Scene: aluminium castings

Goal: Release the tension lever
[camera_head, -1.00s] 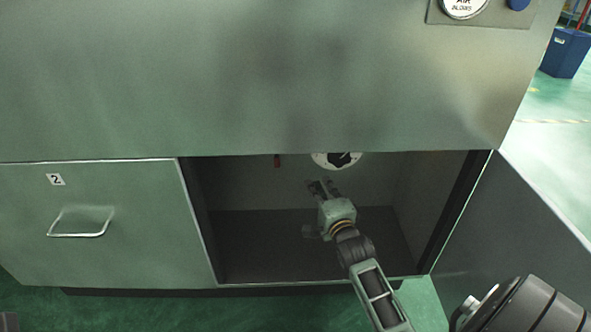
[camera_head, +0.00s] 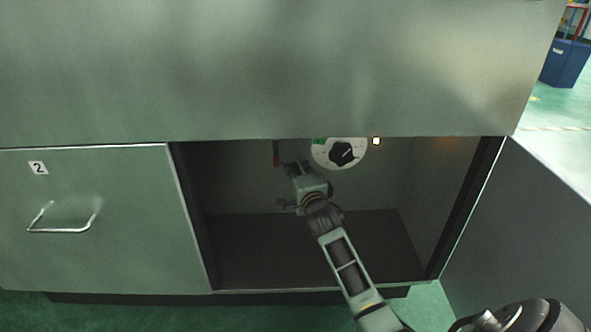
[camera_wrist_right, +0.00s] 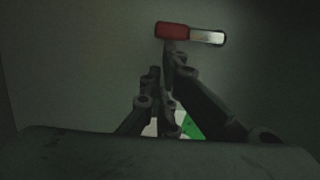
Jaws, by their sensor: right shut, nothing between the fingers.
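The tension lever (camera_head: 276,153), a small red handle, hangs at the back of the open cabinet compartment. In the right wrist view the lever (camera_wrist_right: 172,31) shows a red part and a bright metal part. My right gripper (camera_head: 293,168) is inside the compartment, just right of and below the lever in the head view. Its fingers (camera_wrist_right: 166,68) are closed together with nothing between them. The fingertips lie close to the lever; I cannot tell if they touch it. My left gripper is not in view.
A white dial with a black knob (camera_head: 343,154) is on the back wall, right of the gripper, with a small lit lamp (camera_head: 376,141) beside it. The cabinet's upper panel (camera_head: 280,70) overhangs the opening. A drawer (camera_head: 90,225) is at left, an open door (camera_head: 530,235) at right.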

